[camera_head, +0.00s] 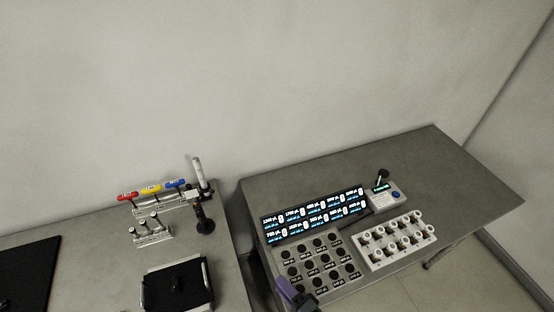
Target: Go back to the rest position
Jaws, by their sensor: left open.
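My left gripper (296,293) shows only in part at the bottom edge of the head view, as purple and dark pieces. It is open and overlaps the front left corner of the grey panel with round black knobs or holes (312,262). I see nothing held in it, but most of it is cut off by the frame. My right gripper is out of view.
The left table holds a stand (203,200), coloured-handled tools (151,189) and a black tray (177,284). A gap separates the tables.

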